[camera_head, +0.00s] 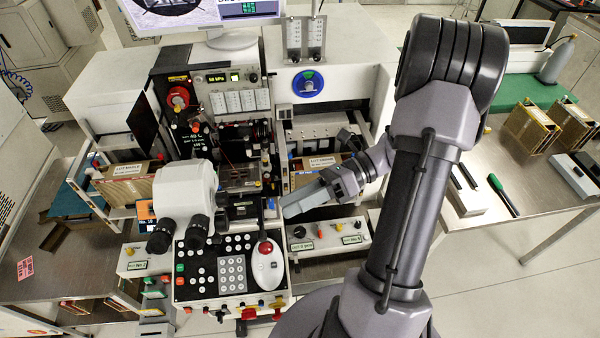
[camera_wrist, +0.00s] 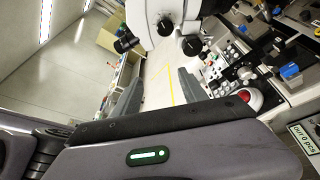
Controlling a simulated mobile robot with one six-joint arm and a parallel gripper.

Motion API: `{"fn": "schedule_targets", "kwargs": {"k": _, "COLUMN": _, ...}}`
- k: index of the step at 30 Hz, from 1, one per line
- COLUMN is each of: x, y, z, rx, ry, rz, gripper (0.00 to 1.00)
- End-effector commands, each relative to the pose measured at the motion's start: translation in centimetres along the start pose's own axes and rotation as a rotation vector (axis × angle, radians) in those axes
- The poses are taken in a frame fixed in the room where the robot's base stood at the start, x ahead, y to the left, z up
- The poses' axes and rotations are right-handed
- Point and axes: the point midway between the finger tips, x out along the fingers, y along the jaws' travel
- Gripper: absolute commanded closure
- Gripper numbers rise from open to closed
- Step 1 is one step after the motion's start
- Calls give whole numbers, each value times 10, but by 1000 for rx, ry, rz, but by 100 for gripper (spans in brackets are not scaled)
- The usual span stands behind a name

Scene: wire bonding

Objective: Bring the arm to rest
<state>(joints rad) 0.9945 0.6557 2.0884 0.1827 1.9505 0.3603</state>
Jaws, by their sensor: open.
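My arm reaches in from the right of the head view, its large grey links bent over the right side of the bonding machine. My gripper (camera_head: 292,208) hangs above the front right of the machine, near the output-side knob panel (camera_head: 328,236). In the wrist view my gripper (camera_wrist: 160,90) has its two grey fingers apart, with nothing between them. The space seen between them is pale floor with a yellow line. The head view shows the fingers nearly edge-on.
The white microscope (camera_head: 185,190) and the keypad console with red-topped trackball (camera_head: 267,262) stand left of my gripper. A magazine labelled as a lot (camera_head: 318,172) sits behind it. The right table holds brown magazines (camera_head: 530,125) and a green-handled tool (camera_head: 503,195). Floor at lower right is clear.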

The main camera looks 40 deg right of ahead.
Motion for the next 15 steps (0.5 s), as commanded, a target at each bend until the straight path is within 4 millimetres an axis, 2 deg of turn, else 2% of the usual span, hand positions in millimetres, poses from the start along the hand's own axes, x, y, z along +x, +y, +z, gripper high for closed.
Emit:
{"fn": "schedule_targets", "kwargs": {"k": 1, "x": -7, "y": 0, "z": 3, "rx": 37, "ry": -42, "rz": -1, "gripper": 50}}
{"fn": "schedule_targets", "kwargs": {"k": 6, "x": -18, "y": -6, "z": 4, "rx": 111, "ry": -127, "rz": 1, "gripper": 50}}
{"fn": "schedule_targets", "kwargs": {"k": 15, "x": -19, "y": -8, "z": 3, "rx": 121, "ry": -140, "rz": 1, "gripper": 50}}
